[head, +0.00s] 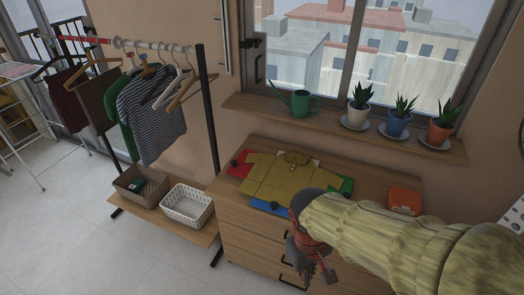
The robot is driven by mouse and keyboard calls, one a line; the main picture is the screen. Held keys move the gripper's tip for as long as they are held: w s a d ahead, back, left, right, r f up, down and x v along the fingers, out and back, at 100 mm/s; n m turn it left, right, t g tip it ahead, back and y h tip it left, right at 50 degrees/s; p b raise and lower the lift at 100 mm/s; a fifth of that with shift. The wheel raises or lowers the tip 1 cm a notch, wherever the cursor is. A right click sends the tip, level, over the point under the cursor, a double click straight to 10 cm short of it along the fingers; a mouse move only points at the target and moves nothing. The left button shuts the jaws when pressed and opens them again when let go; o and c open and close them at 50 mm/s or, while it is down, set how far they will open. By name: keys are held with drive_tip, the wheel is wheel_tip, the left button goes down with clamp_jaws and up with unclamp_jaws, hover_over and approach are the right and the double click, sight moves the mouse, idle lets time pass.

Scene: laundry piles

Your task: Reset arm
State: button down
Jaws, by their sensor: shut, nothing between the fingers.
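My arm comes in from the right edge in a pale yellow knitted sleeve. My gripper (319,276), red and dark grey, hangs down at the front of the wooden dresser (236,232), near the drawer handles. It is shut and holds nothing. An olive-yellow shirt (278,177) lies spread on the dresser top, over red, green and blue pieces that show at its edges. My wrist hides part of the dresser's front edge and drawers.
An orange box (404,200) stands on the dresser's right. A window shelf (330,127) holds a green watering can (301,102) and potted plants. At left, a clothes rack (207,100) holds hanging clothes above a brown basket (141,186) and a white basket (186,205). Floor (60,245) is clear at lower left.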

drive_tip(key=s+d+r+m+t, duration=0.1)
drive_tip(key=d+r+m+t, duration=0.1)
drive_tip(key=d+r, duration=0.2)
drive_tip(key=s+d+r+m+t+y, duration=0.1)
drive_tip(key=s+d+r+m+t, duration=0.1)
drive_tip(key=r, duration=0.8)
drive_tip(key=shift+d+m+t, duration=0.3)
drive_tip(key=shift+d+t, duration=0.5)
drive_tip(key=shift+d, duration=0.1)
